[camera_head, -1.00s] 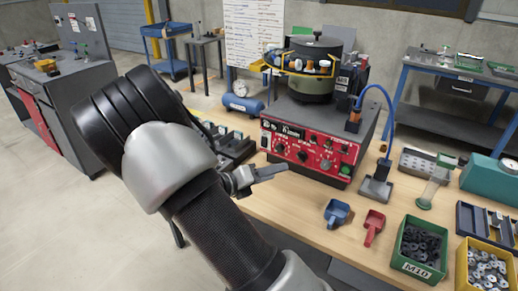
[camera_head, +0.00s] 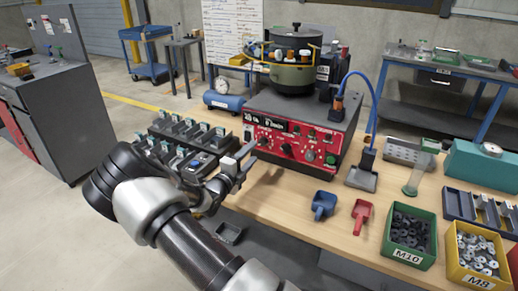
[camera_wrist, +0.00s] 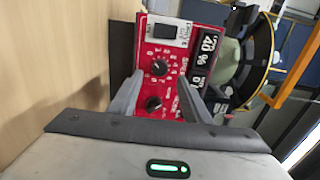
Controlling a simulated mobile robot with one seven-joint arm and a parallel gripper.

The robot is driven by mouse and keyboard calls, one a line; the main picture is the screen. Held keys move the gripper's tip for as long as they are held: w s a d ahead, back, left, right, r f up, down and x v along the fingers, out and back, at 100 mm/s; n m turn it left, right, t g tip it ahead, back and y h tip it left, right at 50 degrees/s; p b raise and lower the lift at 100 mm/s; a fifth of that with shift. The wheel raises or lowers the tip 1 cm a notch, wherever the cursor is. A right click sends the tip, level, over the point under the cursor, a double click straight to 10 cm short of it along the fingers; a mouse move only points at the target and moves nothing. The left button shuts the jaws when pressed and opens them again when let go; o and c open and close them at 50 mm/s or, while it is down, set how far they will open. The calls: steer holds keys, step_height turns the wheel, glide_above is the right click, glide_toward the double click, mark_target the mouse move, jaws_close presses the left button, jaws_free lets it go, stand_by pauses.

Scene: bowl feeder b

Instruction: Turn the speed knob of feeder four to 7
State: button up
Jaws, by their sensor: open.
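The feeder is a grey box with a red front panel (camera_head: 298,145) and a dark bowl (camera_head: 292,72) on top. The panel carries a display (camera_head: 267,123), black knobs such as one near its middle (camera_head: 287,150), and small white markings too fine to read. My gripper (camera_head: 257,151) is open in front of the panel's left part. In the wrist view the red panel (camera_wrist: 176,52) appears turned sideways, with two black knobs, an upper one (camera_wrist: 160,67) and a lower one (camera_wrist: 154,103), between my fingers (camera_wrist: 161,80). I cannot tell which is the speed knob, nor whether a finger touches anything.
Rows of small grey fixtures (camera_head: 185,135) stand left of the feeder. A blue scoop (camera_head: 323,205), a red scoop (camera_head: 362,216), a green M10 bin (camera_head: 408,256) and a yellow M8 bin (camera_head: 478,276) lie to the right. The table between panel and scoops is clear.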

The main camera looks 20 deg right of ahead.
mark_target(262, 143)
steer(key=x, duration=0.6)
steer(key=shift+d+b, duration=0.1)
steer(key=shift+b, duration=0.25)
steer(key=shift+c, duration=0.5)
steer(key=c, duration=0.9)
steer(key=shift+c, duration=0.2)
